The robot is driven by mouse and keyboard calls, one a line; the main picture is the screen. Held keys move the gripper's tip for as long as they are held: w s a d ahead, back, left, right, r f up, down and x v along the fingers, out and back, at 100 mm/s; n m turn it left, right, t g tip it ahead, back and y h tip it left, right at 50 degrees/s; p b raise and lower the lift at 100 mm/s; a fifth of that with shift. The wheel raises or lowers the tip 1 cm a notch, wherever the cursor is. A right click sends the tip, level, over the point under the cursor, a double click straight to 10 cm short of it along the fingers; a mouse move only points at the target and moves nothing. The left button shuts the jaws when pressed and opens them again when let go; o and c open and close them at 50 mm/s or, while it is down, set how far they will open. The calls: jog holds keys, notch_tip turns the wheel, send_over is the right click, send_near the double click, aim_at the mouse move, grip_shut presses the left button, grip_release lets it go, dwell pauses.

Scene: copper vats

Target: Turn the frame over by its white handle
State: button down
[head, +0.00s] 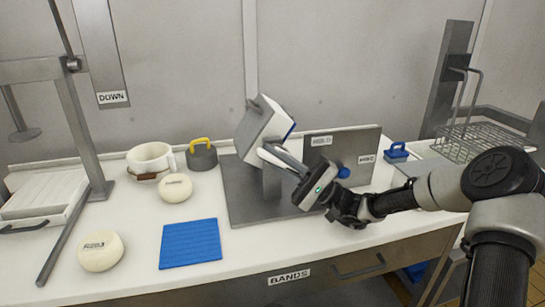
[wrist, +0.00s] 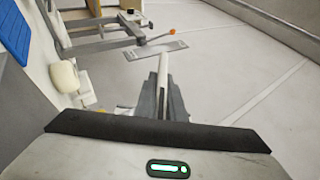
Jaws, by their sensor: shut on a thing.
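The frame (head: 262,124) is a white and grey box-like piece with a blue edge. It sits tilted above a grey metal stand (head: 239,190) in the head view. Its white handle (head: 270,157) points down to the right. My gripper (head: 287,165) is shut on this handle, and its fingers hide part of it. In the wrist view the fingers (wrist: 162,103) close around the white handle (wrist: 163,66), which sticks out beyond them.
A grey labelled plate (head: 352,154) and a blue knob (head: 343,172) are close to my gripper. A wire basket (head: 483,141) is right.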

jog(key=shift+s+r, duration=0.1)
dwell(0.5)
jog(key=c, duration=1.8)
grip_release()
jog(key=shift+c, duration=0.2)
